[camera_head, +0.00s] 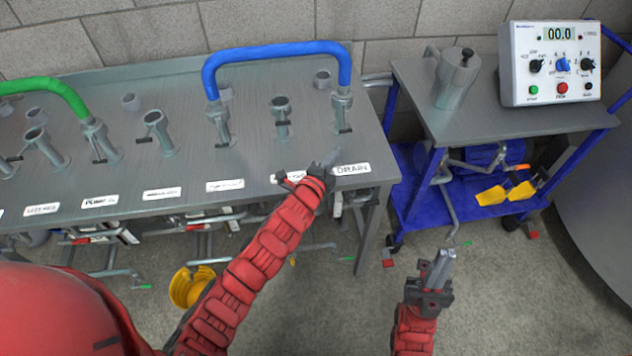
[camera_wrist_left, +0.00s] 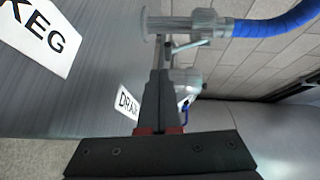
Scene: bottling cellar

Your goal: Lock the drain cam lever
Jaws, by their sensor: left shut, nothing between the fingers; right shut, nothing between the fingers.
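The drain post (camera_head: 341,112) stands at the right end of the steel bench, behind the DRAIN label (camera_head: 352,169). One end of the blue hose (camera_head: 345,68) is seated on it. In the left wrist view a short metal lever (camera_wrist_left: 187,47) sticks out sideways from the post (camera_wrist_left: 190,22), just beyond my fingertips. I cannot tell whether they touch it. My left gripper (camera_head: 335,156) is shut and empty in front of the post. It also shows in the left wrist view (camera_wrist_left: 160,78). My right gripper (camera_head: 440,262) is shut and empty over the floor, right of the bench.
Other posts and a green hose (camera_head: 50,86) line the bench (camera_head: 180,90) to the left. A cart (camera_head: 470,98) at right carries a metal pot (camera_head: 455,78) and a control box (camera_head: 551,64). Open floor lies between bench and cart.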

